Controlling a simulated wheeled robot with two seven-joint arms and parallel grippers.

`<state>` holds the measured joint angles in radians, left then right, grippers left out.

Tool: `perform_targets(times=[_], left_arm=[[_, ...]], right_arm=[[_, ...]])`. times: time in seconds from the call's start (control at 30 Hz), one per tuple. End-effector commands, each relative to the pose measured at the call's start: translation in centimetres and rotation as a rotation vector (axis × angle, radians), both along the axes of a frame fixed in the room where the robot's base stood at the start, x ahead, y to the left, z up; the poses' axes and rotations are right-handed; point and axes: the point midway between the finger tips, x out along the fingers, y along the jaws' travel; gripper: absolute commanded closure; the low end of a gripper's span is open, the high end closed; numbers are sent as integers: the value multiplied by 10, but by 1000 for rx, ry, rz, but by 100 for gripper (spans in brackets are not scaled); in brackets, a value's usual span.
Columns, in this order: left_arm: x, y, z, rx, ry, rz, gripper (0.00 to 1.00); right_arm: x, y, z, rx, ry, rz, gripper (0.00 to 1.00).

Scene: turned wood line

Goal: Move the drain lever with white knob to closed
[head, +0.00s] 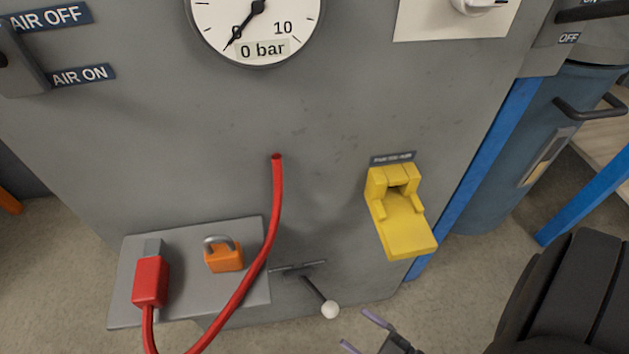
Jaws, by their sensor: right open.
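The drain lever is a short dark rod ending in a white knob (331,309), low on the front of the grey cabinet. It slants down and to the right from a dark slotted plate (298,268). The plate carries no label that I can read. My right gripper (361,330) is at the bottom edge, just right of and below the knob. Its two thin purple fingers are apart, with nothing between them. It does not appear to touch the knob. My left gripper is not in view.
A grey shelf (190,307) holds an orange padlock (225,257) and a red plug (151,281). A red hose (275,215) hangs left of the lever. A yellow hinged cover (404,222) juts out at upper right. A gauge (257,22) reads 0 bar.

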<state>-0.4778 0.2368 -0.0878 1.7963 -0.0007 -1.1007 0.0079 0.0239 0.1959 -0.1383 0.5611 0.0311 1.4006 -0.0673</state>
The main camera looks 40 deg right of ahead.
Motion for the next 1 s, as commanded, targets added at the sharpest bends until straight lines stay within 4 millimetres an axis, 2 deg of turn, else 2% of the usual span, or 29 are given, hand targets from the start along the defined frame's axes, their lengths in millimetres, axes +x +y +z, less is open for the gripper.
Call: perform_targets(times=[0.1,0.3,0.43,0.63,1.0], left_arm=[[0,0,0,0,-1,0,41],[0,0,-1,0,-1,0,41],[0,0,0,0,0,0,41],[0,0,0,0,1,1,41],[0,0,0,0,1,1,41]], right_arm=[[30,5,2,1,-7,0,17],[65,11,0,1,-4,1,17],[72,12,0,0,-2,0,17],[72,12,0,0,-2,0,17],[72,12,0,0,-2,0,95]])
